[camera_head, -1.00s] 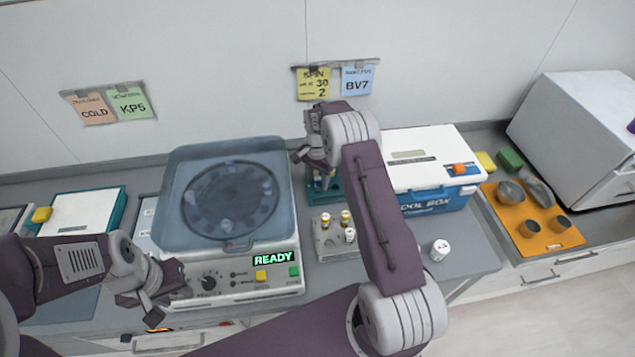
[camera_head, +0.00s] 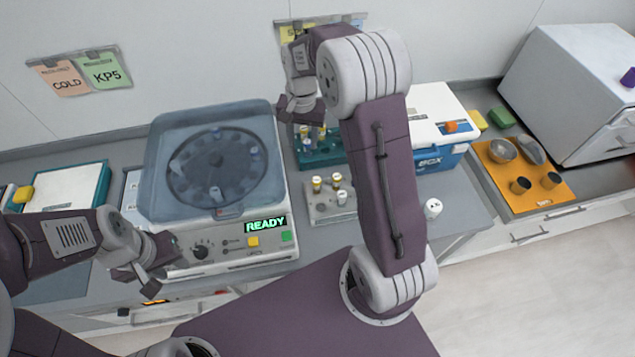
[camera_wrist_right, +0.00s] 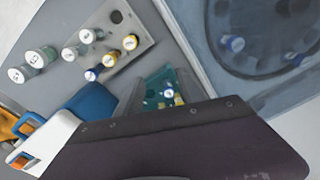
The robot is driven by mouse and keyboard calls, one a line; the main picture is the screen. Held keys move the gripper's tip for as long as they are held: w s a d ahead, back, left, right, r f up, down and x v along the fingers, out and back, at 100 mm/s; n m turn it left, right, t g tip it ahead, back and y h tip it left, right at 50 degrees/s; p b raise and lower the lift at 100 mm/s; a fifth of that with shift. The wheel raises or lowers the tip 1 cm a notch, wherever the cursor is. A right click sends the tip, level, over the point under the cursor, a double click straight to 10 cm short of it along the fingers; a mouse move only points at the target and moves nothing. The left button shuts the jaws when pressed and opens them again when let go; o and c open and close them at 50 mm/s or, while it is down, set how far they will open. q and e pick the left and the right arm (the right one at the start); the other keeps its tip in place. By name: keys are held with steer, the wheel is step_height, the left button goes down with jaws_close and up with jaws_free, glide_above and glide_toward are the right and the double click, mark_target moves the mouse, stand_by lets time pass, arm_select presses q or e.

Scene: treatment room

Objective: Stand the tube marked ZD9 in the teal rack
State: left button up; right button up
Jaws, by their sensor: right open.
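The teal rack (camera_head: 322,157) stands behind the grey rack and holds a few tubes with yellow, blue and white tops; it also shows, partly covered, in the right wrist view (camera_wrist_right: 152,92). The grey rack (camera_head: 325,213) holds tubes with yellow and white tops and also shows in the right wrist view (camera_wrist_right: 122,68). I cannot read ZD9 on any tube. My left gripper (camera_head: 150,272) is open and empty in front of the centrifuge.
The centrifuge (camera_head: 270,190) has its clear lid down, tubes inside and READY lit. A cool box (camera_head: 430,160) stands right of the racks. An orange mat (camera_head: 525,200) with cups lies further right.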

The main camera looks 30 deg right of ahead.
steer(key=s+a+f+n, duration=0.1)
steer(key=s+a+n, duration=0.1)
steer(key=s, duration=0.7)
steer(key=s+a+f+n, duration=0.1)
steer(key=s+a+n, duration=0.1)
steer(key=s+n, duration=0.3)
steer(key=s, duration=0.4)
steer(key=shift+s+f+t, duration=0.15)
steer(key=shift+f+t, duration=0.1)
steer(key=shift+t, duration=0.05)
